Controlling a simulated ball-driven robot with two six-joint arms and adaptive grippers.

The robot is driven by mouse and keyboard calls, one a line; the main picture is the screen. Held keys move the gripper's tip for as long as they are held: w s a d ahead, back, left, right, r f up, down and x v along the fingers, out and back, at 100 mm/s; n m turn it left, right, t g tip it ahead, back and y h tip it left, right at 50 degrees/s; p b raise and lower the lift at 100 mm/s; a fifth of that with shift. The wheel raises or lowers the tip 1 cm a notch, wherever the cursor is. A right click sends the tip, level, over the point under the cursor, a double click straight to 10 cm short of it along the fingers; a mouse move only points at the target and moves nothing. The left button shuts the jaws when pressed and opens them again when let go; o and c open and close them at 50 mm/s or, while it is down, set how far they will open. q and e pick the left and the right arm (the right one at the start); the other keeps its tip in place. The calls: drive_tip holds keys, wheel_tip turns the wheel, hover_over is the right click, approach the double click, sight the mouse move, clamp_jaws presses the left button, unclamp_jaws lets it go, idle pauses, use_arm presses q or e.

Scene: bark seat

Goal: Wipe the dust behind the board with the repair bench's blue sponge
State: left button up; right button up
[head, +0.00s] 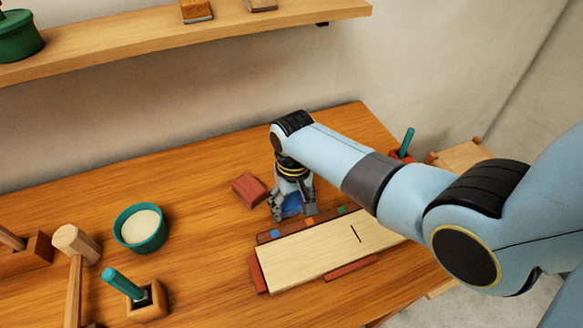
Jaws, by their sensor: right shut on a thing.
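A pale wooden board (300,262) with a short dark slot lies on the wooden bench (190,185), with reddish strips along its edges. My right gripper (290,212) reaches down just behind the board's far edge. It is shut on the blue sponge (292,205), which shows partly between the fingers, low over the bench top. I cannot tell whether the sponge touches the surface. No dust can be made out; the gripper and board hide part of that area. My left gripper is not in view.
A reddish block (248,190) lies just left of the right gripper. A green bowl of pale stuff (141,228), a holder with a teal-handled tool (147,299) and a wooden mallet (76,245) stand at the left. A wall shelf (150,35) runs above. The back left bench is clear.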

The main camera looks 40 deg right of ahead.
drive_tip(key=shift+w+a+r, duration=0.1)
drive_tip(key=shift+w+a, duration=0.1)
drive_tip(key=shift+a, duration=0.55)
drive_tip(key=shift+w+a, duration=0.25)
drive_tip(key=shift+a, duration=0.55)
drive_tip(key=shift+w+a+r, duration=0.1)
drive_tip(key=shift+w+a, duration=0.1)
drive_tip(key=shift+a, duration=0.55)
drive_tip(key=shift+r, duration=2.95)
